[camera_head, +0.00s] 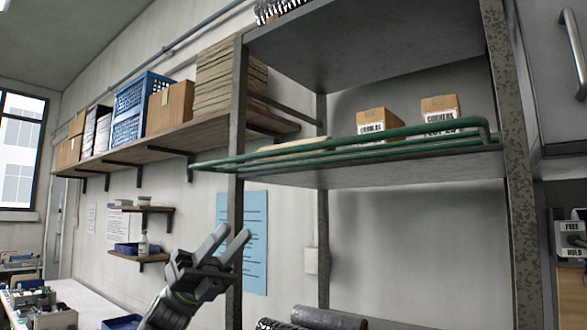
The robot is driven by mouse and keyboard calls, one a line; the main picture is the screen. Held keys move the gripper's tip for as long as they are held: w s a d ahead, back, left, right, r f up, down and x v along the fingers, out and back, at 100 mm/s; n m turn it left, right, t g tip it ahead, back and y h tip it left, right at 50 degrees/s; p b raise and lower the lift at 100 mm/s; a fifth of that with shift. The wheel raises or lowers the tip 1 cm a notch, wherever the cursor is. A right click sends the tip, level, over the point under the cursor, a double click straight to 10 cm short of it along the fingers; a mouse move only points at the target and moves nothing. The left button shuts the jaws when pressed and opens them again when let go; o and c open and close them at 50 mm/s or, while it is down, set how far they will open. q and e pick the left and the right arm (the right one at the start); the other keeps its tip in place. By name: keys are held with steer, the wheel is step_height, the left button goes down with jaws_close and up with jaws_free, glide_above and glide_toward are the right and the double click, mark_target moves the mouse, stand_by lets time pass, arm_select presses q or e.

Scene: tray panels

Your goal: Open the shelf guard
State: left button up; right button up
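The shelf guard (350,142) is a green tubular rail along the front of the metal rack's middle shelf (400,172). Its right end meets the right post, and its left end reaches past the left post. Two small labelled cardboard boxes, one on the left (377,120) and one on the right (440,107), stand behind it, partly hidden by the bars. A flat pale item (295,146) lies on the shelf. My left gripper (236,233) is open and empty, below the guard's left end and apart from it. My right gripper is out of view.
The left post (236,120) stands near my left gripper. A wooden wall shelf (150,142) with boxes and a blue crate runs along the back left. Dark rolls (328,318) lie at the rack's bottom. Open space lies below the middle shelf.

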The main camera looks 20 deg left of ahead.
arm_select(q)
steer(key=s+r+m+g, duration=0.1)
steer(key=r+m+g, duration=0.1)
steer(key=g, duration=0.1)
steer(key=p, duration=0.8)
glide_toward(293, 150)
steer(key=shift+y, duration=0.4)
steer(key=x, duration=0.9)
steer(key=shift+w+a+r, duration=0.35)
steer(key=shift+w+r, duration=0.05)
steer(key=shift+d+r, duration=0.25)
steer(key=shift+d, duration=0.15)
jaws_close()
